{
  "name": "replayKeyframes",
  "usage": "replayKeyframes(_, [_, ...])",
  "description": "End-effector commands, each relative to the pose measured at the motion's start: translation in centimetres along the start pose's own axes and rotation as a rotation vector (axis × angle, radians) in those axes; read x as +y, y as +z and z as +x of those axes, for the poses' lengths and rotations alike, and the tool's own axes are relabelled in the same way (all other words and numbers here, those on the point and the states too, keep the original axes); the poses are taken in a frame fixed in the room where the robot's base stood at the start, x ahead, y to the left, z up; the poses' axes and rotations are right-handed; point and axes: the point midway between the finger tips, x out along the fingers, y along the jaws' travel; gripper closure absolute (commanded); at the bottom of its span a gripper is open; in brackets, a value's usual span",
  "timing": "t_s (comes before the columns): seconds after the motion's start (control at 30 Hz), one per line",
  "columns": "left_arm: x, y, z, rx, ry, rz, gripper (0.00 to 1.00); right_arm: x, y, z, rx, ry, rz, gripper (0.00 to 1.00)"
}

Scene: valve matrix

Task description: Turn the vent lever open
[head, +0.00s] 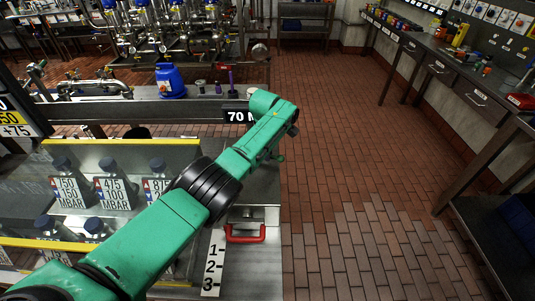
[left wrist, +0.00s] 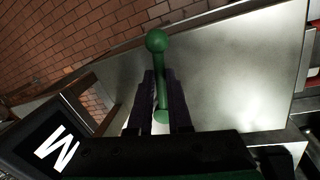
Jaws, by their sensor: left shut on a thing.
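The vent lever (left wrist: 158,75) is a green bar with a round knob at its far end, seen in the left wrist view over a shiny metal plate (left wrist: 235,75). My left gripper (left wrist: 160,100) has its two dark fingers on either side of the bar and is shut on it. In the head view my green left arm reaches across the bench, and the gripper (head: 270,154) is small and mostly hidden by the wrist. A bit of green lever (head: 280,157) shows beside it. My right gripper is in neither view.
A black sign reading "70 M" (head: 237,116) stands close behind my wrist. Labelled bottles (head: 112,187) sit in a clear-fronted rack under my arm. A red handle (head: 245,234) is below. A blue container (head: 170,82) stands on the beam behind. Brick floor to the right is clear.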

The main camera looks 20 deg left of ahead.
Motion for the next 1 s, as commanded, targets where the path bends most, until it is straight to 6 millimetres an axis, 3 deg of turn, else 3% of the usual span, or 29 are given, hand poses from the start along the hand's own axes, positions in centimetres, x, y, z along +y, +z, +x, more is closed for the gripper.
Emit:
replayKeyframes(0.6, [0.28,-0.09,-0.2,0.011,0.008,-0.051,1.0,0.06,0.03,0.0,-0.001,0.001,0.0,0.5])
replayKeyframes(0.63, [0.28,-0.09,-0.21,0.011,0.008,-0.051,0.79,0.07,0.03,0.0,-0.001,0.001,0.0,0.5])
replayKeyframes(0.7, [0.26,-0.08,-0.19,0.011,0.007,-0.051,0.53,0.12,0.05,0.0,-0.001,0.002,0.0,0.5])
replayKeyframes(1.0, [0.15,-0.07,-0.12,0.011,0.003,-0.051,0.53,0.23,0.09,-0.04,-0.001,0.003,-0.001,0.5])
